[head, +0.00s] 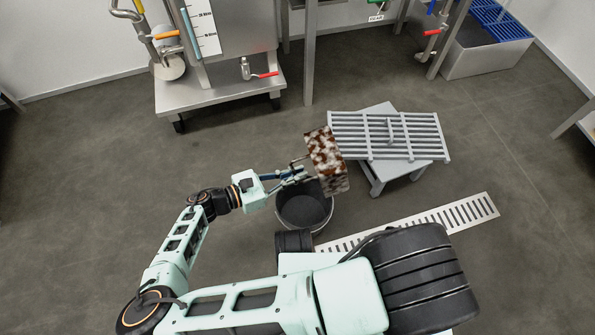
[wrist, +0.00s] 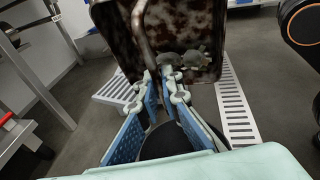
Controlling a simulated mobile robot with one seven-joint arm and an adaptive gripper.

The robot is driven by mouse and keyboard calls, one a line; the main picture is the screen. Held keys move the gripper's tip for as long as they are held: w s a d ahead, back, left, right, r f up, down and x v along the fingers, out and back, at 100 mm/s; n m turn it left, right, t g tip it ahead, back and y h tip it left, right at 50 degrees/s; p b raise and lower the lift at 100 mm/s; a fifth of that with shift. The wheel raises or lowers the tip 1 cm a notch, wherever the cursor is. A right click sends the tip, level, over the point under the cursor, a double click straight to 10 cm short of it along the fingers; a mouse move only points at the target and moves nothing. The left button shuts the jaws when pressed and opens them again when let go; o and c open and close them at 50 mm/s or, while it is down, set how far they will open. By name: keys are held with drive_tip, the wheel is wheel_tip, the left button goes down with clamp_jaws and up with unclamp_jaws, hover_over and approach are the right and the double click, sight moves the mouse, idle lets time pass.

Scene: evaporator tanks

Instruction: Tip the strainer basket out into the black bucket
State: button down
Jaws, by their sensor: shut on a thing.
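The strainer basket (head: 332,181) is a box with brown and whitish mottled faces. My gripper (head: 300,174) is at its left side in the head view. In the wrist view, my gripper (wrist: 164,82) is shut on the basket's bar-like handle (wrist: 139,28), with the stained basket (wrist: 112,35) just beyond. A few grey-green lumps (wrist: 192,60) show against it. The basket hangs over the back right of the black bucket (head: 303,210), apart from the floor. The bucket's dark interior (wrist: 166,142) shows below the fingers. I cannot tell exactly how far the basket is tilted.
A grey grating (head: 425,135) lies on a low grey stool (head: 377,184) right of the basket. A slotted floor drain (head: 470,212) runs right of the bucket. A steel tank stand (head: 220,92) is at the back left. The floor at left is clear.

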drive_tip(key=shift+d+f+n+t+h, duration=0.15)
drive_tip(key=shift+f+t+h, duration=0.25)
drive_tip(key=shift+h, duration=0.4)
drive_tip(key=shift+f+n+t+h, duration=0.15)
drive_tip(key=shift+f+t+h, duration=0.25)
drive_tip(key=shift+h, duration=0.4)
